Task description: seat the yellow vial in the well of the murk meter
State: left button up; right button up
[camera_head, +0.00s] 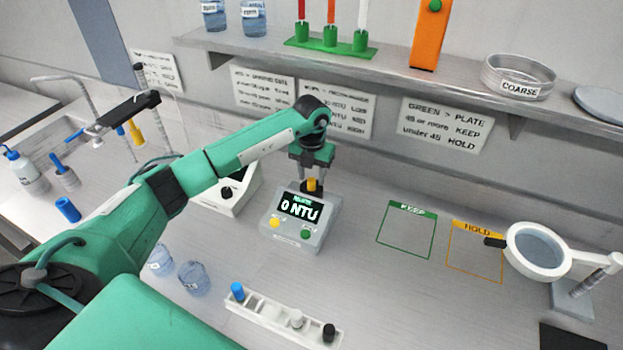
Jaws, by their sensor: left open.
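The murk meter (300,222) is a grey box on the bench, with a screen reading "0 NTU" and a yellow and a green button. The yellow vial (313,185) stands upright at the back top of the meter, where the well is. Only its upper part shows, and how deep it sits cannot be told. My left gripper (312,176) points down right over the vial, its open fingers around or just above the vial's top. My right gripper is out of view.
A white rack (270,316) with blue, white and black-topped vials lies in front. Beakers (193,279) stand left of it. A white device (236,190) sits left of the meter. KEEP (407,229) and HOLD (474,252) squares are empty; a magnifier (538,250) stands right. A shelf (400,60) runs behind.

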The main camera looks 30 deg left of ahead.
aim_at(311, 180)
pick_arm(q)
notch_tip(311, 180, up, 5)
jog(key=shift+r+b, duration=0.1)
jog(key=shift+b, duration=0.8)
jog(key=shift+r, duration=0.45)
jog(key=shift+s+f, duration=0.1)
jog(key=shift+s, duration=0.05)
